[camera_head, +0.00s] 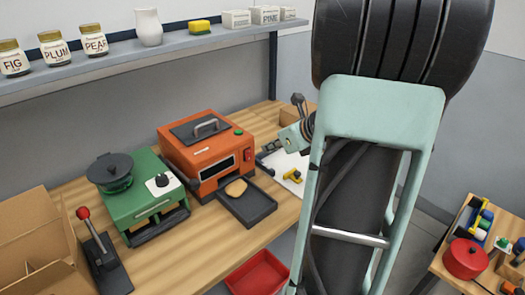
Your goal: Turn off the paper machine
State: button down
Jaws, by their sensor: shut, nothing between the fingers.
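No machine carries a label I can read as paper machine. An orange machine (190,152) stands on the wooden bench, with a handled dark lid, a green button (239,132) on top and a red switch (248,155) at its right side. A dark tray (262,212) with a tan, rounded piece sticks out of its front. A green machine (145,205) with a dark lidded pot and a white dial plate (163,185) stands to its left. My gripper (266,150) appears small and dark just right of the orange machine, near the red switch; it is shut and empty. Contact is unclear.
A red-knobbed lever (84,214) and a cardboard box (35,240) are at the left. A shelf (120,62) with jars runs behind. A red bin (262,272) is below the bench. My arm hides much of the right. A side table holds a red pot (466,258).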

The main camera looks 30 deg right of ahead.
jog(key=v, duration=0.5)
jog(key=shift+w+r, duration=0.3)
jog(key=shift+r, duration=0.2)
